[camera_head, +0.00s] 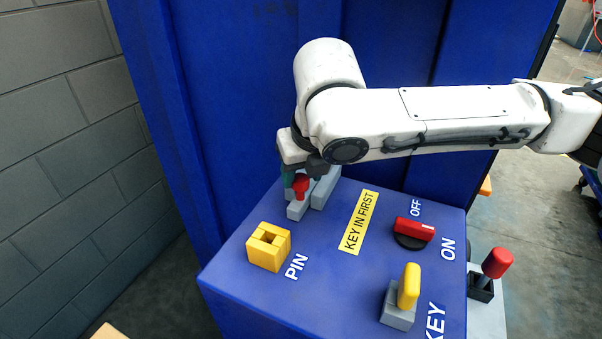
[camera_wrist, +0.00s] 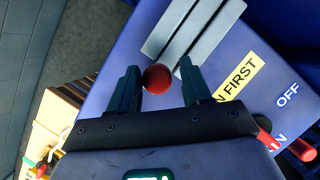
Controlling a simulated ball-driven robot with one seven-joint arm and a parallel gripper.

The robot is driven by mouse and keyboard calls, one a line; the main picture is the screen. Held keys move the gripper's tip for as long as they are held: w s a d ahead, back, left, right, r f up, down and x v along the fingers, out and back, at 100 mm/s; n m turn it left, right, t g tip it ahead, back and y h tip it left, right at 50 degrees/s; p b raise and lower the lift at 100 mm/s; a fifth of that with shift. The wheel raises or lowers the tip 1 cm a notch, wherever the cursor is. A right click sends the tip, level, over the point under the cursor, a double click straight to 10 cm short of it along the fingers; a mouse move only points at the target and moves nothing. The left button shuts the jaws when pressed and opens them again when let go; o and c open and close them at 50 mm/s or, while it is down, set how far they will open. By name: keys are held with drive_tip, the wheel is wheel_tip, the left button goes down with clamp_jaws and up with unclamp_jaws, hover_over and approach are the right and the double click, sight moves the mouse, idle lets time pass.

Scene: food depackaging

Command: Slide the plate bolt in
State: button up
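The plate bolt has a red knob (camera_head: 300,185) on a grey bar (camera_head: 297,211) at the back left of the blue panel. A second grey bar (camera_head: 325,192) lies beside it on the right. My gripper (camera_head: 302,172) is over the bolt, fingers pointing down. In the wrist view my gripper (camera_wrist: 160,68) is open, with the red knob (camera_wrist: 157,78) between the fingers. The knob is close to the left finger, with a clear gap to the right one. My wrist hides part of the bolt in the head view.
A slotted yellow block (camera_head: 283,247) labelled PIN is front left on the panel (camera_head: 340,290). A yellow key (camera_head: 409,287) stands in a grey block at front right. A red OFF/ON switch (camera_head: 415,229) is behind it. A red-handled lever (camera_head: 497,263) is off the right side.

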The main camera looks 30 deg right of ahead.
drive_tip(key=shift+o, duration=0.8)
drive_tip(key=v, duration=1)
drive_tip(key=shift+r, duration=0.35)
drive_tip(key=shift+s, duration=0.15)
